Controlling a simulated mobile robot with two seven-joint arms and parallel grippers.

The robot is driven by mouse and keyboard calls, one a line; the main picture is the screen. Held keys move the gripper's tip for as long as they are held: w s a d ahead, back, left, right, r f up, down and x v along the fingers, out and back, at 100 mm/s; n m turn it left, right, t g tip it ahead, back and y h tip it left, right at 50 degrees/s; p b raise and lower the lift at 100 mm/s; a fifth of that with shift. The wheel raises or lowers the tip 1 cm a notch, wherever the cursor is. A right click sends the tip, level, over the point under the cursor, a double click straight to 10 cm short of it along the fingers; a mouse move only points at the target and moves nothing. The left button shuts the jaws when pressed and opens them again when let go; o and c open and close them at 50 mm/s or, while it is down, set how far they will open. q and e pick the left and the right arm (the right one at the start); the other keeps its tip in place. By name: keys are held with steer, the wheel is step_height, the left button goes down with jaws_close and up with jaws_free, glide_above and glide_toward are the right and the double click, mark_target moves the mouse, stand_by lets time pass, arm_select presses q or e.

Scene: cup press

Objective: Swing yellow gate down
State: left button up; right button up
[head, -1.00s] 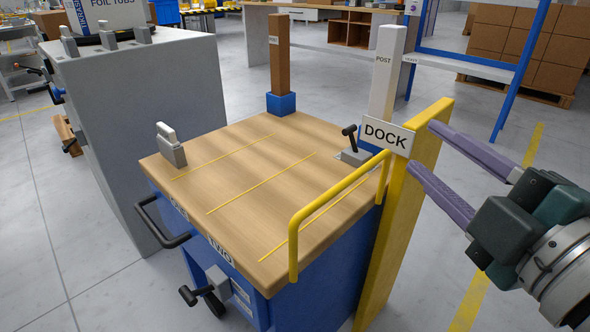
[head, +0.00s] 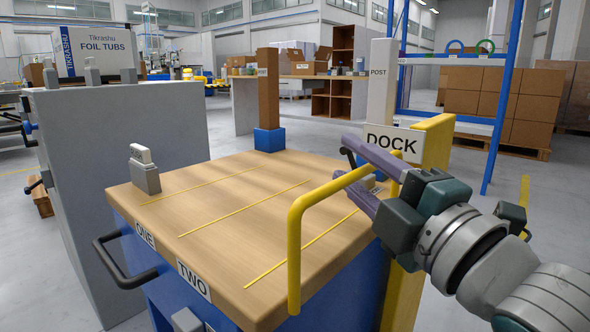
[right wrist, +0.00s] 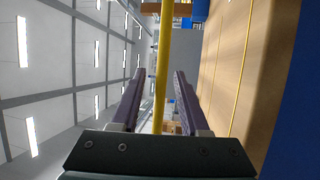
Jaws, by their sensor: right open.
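The yellow gate (head: 294,250) is a bent tube standing raised at the right front of the wooden-topped cart. Its top bar runs back to a yellow post (head: 436,143) beside the DOCK sign (head: 394,142). My right gripper (head: 352,170) is open, reaching in from the right at the gate's top bar. In the right wrist view the yellow bar (right wrist: 162,70) runs between the two purple fingers (right wrist: 157,95), with a gap to each side. Whether a finger touches it cannot be told. My left gripper is not in view.
The cart's wooden top (head: 215,215) carries a grey latch block (head: 145,170) at the left and a brown post (head: 268,100) at the back. A white post (head: 382,85) stands behind the DOCK sign. A grey cabinet (head: 120,130) stands close on the left.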

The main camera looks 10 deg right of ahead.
steer(key=shift+x, duration=0.95)
jaws_close()
stand_by(0.8)
